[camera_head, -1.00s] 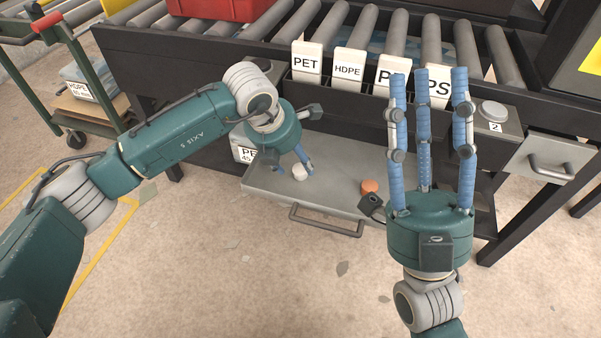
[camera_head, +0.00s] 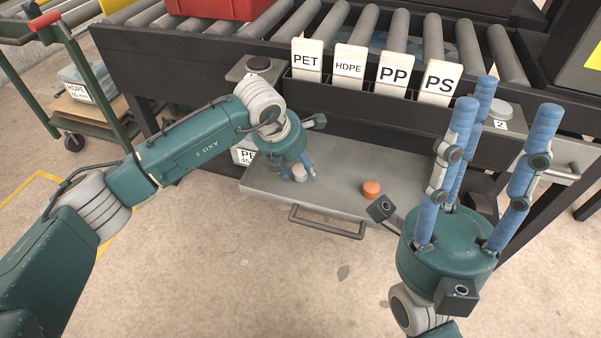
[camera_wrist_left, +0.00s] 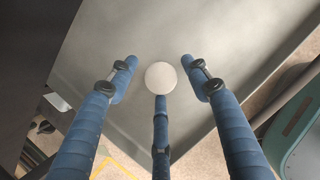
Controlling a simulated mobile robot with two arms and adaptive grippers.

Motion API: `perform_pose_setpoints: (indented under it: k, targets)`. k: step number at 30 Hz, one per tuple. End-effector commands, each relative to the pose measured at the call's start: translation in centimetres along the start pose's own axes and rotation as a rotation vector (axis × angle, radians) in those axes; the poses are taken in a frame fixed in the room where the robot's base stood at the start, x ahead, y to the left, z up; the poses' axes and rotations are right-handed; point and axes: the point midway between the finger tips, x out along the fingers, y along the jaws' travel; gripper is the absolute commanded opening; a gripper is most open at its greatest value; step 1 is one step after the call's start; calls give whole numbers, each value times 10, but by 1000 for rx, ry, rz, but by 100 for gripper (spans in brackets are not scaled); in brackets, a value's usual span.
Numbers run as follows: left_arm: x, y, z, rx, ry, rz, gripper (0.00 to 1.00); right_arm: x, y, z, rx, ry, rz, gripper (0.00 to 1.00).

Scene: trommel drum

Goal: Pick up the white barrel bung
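The white barrel bung (camera_head: 299,177) lies on the open grey drawer (camera_head: 335,200) below the conveyor, partly hidden by my left gripper's fingers. In the left wrist view the bung (camera_wrist_left: 160,77) is a pale round disc between the three blue fingers. My left gripper (camera_head: 297,171) points down over it. In the left wrist view its fingers (camera_wrist_left: 159,72) are spread, with gaps to the bung at both sides; whether the lower finger touches it I cannot tell. My right gripper (camera_head: 503,103) is open and empty, fingers pointing up, to the right of the drawer.
An orange bung (camera_head: 371,188) lies on the drawer to the right of the white one. Labelled cards, PET (camera_head: 307,60) to PS (camera_head: 438,82), stand in a black rack behind. A drawer handle (camera_head: 327,225) juts out in front. The floor before it is open.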

Motion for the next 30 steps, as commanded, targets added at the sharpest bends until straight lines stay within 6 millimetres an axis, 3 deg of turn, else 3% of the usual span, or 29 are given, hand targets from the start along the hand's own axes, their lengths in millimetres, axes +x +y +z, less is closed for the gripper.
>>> perform_pose_setpoints:
  k: [1, 4, 15, 22, 30]
  targets:
    - [0, 0, 0, 0, 0, 0, 34, 0, 0, 0, 0, 0, 0, 40]
    - [0, 0, 0, 0, 0, 0, 16, 0, 0, 0, 0, -1, 0, 40]
    - [-1, 0, 0, 0, 0, 0, 15, 1, 0, 0, 0, -1, 0, 40]
    - [-13, -2, 1, 1, 0, 0, 15, 10, 0, -1, 0, -5, 0, 40]
    - [-44, -1, 15, 0, -2, 2, 15, 9, 6, 63, -18, -280, 5, 40]
